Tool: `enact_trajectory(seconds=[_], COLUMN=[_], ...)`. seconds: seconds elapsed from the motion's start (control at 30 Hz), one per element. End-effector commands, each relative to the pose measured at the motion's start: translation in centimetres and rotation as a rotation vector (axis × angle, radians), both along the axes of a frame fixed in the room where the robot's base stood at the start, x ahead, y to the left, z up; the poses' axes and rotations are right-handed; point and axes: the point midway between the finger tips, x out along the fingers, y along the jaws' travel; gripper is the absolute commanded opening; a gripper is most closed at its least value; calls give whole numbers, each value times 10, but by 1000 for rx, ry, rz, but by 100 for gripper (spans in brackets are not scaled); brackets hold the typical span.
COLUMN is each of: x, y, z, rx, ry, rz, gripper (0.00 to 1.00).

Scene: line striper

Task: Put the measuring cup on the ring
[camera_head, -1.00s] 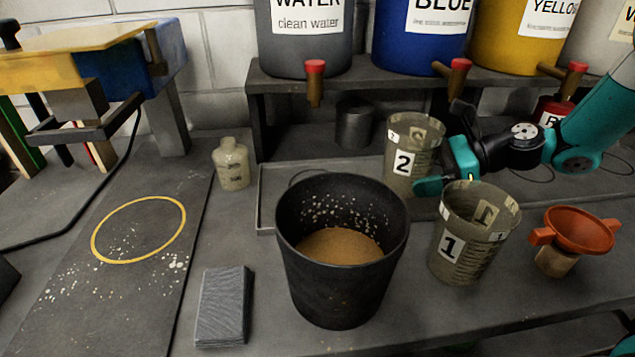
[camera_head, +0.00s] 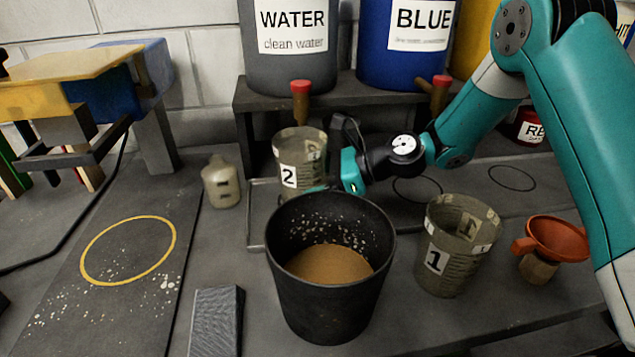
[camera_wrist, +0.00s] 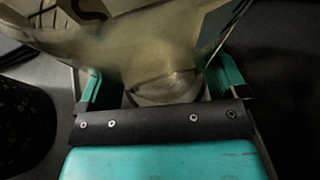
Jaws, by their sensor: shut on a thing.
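A translucent measuring cup labelled 2 (camera_head: 306,150) is held upright behind the black bucket, its lower part partly hidden by the bucket rim. My gripper (camera_head: 322,187) is shut on this cup from its right side. In the wrist view the blurred cup (camera_wrist: 150,50) sits between my two teal fingers (camera_wrist: 165,90). A yellow ring (camera_head: 110,284) is marked on the dark board at the left, with nothing standing in it. A second measuring cup, labelled 1 (camera_head: 450,255), stands on the bench right of the bucket.
The black bucket (camera_head: 330,300) of brown material stands between the held cup and the front edge. A small bottle (camera_head: 221,183) stands between cup and ring. A grey block (camera_head: 216,320) lies in front. An orange funnel (camera_head: 557,238) is at right. Paint-drum taps (camera_head: 300,100) overhang behind.

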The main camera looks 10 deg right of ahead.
Motion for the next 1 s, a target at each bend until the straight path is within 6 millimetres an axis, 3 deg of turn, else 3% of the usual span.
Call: enact_trajectory(seconds=[0.07, 0.4, 0.43, 0.47, 0.73, 1.0], x=[0, 0, 0, 0, 0, -10], y=[-3, -3, -3, -3, -3, -48], z=[-9, -13, -13, -12, -8, 9], rx=[0, -2, -2, -2, -1, -2], ry=[6, 5, 4, 4, 2, 2], rz=[-5, -4, -4, -4, -4, -9], gripper=[64, 64, 98, 100, 100, 100])
